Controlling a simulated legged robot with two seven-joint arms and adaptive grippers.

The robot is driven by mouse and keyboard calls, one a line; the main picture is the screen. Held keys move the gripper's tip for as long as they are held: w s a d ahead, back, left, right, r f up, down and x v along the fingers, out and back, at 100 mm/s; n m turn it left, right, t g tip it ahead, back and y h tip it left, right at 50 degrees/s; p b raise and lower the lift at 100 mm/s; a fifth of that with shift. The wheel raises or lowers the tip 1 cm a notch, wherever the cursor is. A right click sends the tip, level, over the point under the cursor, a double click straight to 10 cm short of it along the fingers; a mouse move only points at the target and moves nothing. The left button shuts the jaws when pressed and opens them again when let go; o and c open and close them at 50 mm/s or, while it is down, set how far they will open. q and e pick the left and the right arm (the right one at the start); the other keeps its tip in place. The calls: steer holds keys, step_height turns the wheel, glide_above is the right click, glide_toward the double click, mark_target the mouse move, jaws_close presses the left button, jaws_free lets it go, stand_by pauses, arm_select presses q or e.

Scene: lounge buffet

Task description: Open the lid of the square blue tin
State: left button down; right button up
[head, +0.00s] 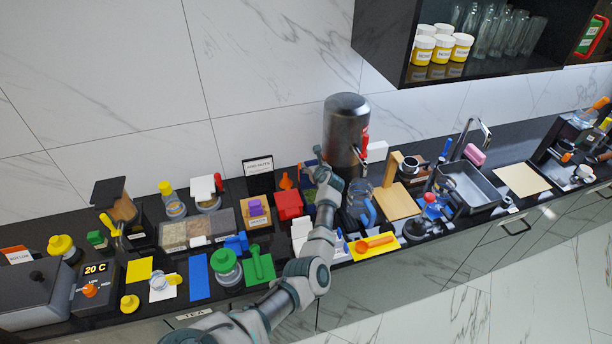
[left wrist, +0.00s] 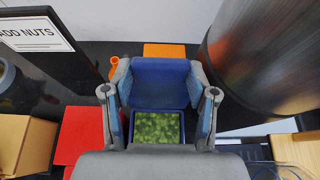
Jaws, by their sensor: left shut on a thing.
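The square blue tin (left wrist: 187,130) is below my left gripper in the left wrist view. Green, grainy contents show inside it. Its blue lid (left wrist: 160,72) stands raised at the far side of the tin, between my fingers. My left gripper (left wrist: 160,97) has a finger at each side of the lid and is shut on it. In the head view my left gripper (head: 322,174) is at the back of the counter, beside the steel urn, and a little blue of the tin (head: 308,183) shows next to it; the rest is hidden. My right gripper is not in view.
The steel urn (head: 345,130) stands close on the right; it also fills the right of the left wrist view (left wrist: 275,55). A red box (head: 288,205) and a nuts sign (head: 258,168) are on the left. Orange pieces lie behind the tin. The counter is crowded.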

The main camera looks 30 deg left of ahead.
arm_select(q)
steer(key=shift+w+a+r+g+h, duration=0.25)
steer(key=shift+w+a+g+h, duration=0.05)
steer(key=shift+w+a+f, duration=0.1)
steer(key=shift+a+f, duration=0.05)
steer(key=shift+c, duration=1.6)
jaws_free()
steer(key=shift+d, duration=0.2)
steer(key=shift+s+d+r, duration=0.25)
steer(key=shift+d, duration=0.05)
steer(key=v, duration=1.1)
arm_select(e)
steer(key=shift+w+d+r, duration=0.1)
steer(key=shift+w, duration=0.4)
arm_select(q)
steer(key=shift+w+a, duration=0.1)
steer(key=shift+a, duration=0.1)
